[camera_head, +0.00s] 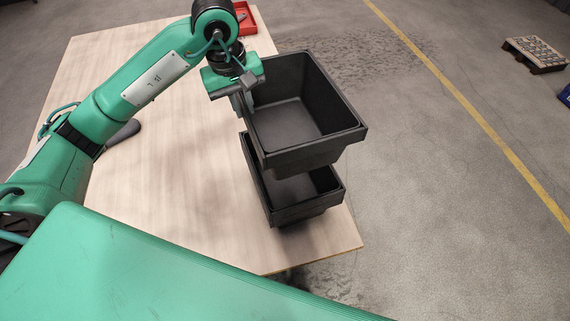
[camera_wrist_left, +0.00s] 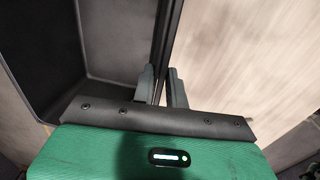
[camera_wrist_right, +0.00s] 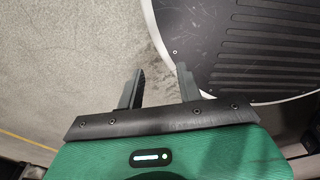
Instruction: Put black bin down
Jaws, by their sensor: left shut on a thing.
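A black bin (camera_head: 292,118), open-topped and empty, is held up by my left gripper (camera_head: 244,103). The gripper is shut on the bin's left wall, and the fingers (camera_wrist_left: 163,88) pinch its thin edge in the left wrist view. A second black bin (camera_head: 307,213) sits below it near the right edge of the table, partly hidden by the upper bin. Whether the two bins touch is hard to tell. My right gripper (camera_wrist_right: 160,85) is open and empty in the right wrist view, above the floor beside a dark round ribbed surface.
The wooden table (camera_head: 190,190) is mostly clear left of the bins. A red tray (camera_head: 245,18) stands at its far edge, and a dark object (camera_head: 124,132) lies beside my left arm. Floor lies right of the table, with a yellow line and a loaded pallet (camera_head: 536,54).

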